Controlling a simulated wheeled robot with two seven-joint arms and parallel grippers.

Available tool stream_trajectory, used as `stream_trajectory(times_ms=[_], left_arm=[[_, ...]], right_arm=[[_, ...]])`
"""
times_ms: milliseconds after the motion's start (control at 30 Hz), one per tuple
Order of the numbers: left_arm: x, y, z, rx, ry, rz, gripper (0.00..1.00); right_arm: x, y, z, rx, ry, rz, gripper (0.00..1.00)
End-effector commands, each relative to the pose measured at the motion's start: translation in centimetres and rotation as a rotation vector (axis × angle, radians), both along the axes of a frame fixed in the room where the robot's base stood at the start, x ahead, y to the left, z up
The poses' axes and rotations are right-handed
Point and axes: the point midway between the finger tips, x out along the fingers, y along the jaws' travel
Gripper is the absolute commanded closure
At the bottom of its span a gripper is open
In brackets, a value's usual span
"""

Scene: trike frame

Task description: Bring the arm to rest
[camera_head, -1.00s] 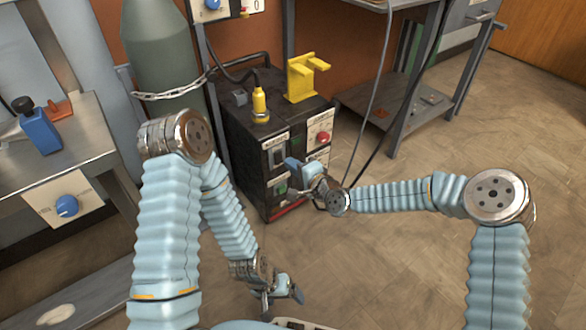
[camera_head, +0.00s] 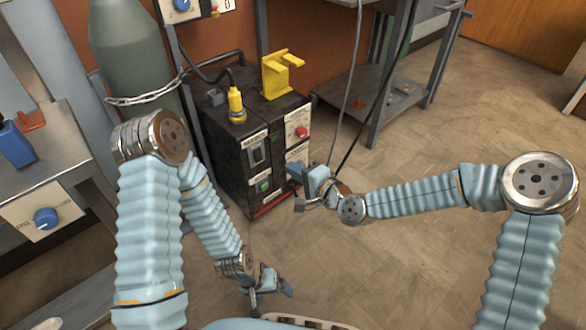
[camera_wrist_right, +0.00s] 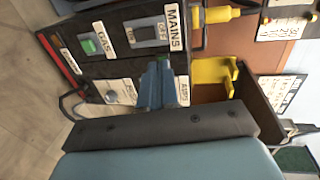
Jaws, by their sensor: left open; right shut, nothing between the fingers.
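My right gripper (camera_head: 298,184) is in front of the black machine's front panel, a little apart from it in the head view. Its fingers are shut and empty. In the right wrist view its fingertips (camera_wrist_right: 157,85) overlap the panel, close below the MAINS switch in the picture's turned view. My left gripper (camera_head: 268,290) hangs low over the floor near the bottom of the head view, open and empty. The black machine (camera_head: 225,160) has a MAINS switch (camera_head: 258,152), a green GAS switch (camera_head: 263,186) and a red knob (camera_head: 302,132).
A yellow bracket (camera_head: 280,75) and a yellow connector (camera_head: 236,105) stand on the machine. A chained gas cylinder (camera_head: 130,55) is behind it. A steel bench (camera_head: 60,150) is at the left, a shelf table (camera_head: 375,95) at the back. Floor at the right (camera_head: 440,130) is clear.

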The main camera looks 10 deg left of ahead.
Motion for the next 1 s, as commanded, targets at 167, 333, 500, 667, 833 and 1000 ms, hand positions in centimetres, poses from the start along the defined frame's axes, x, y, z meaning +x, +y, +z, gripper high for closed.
stream_trajectory(times_ms=[167,333,500,667,833,1000], left_arm=[[0.0,0.0,0.0,0.0,0.0,0.0,0.14],[0.0,0.0,0.3,0.0,0.0,0.0,0.14],[-0.1,-0.2,3.3,-0.001,0.0,-0.003,0.14],[-0.2,-0.4,6.9,-0.003,-0.001,-0.007,0.14],[-0.3,-0.6,9.4,-0.004,-0.001,-0.012,0.14],[-0.3,-0.7,10.1,-0.005,-0.001,-0.014,0.14]], right_arm=[[0.0,0.0,0.0,0.0,0.0,0.0,1.0],[-0.2,-0.2,-0.3,-0.02,0.004,0.003,1.0],[-3.4,-3.8,-5.2,-0.263,0.068,0.047,1.0],[-10.8,-11.2,-11.6,-0.615,0.193,0.18,1.0],[-18.7,-18.3,-14.4,-0.851,0.328,0.342,1.0],[-22.8,-21.5,-15.1,-0.938,0.394,0.434,1.0]])
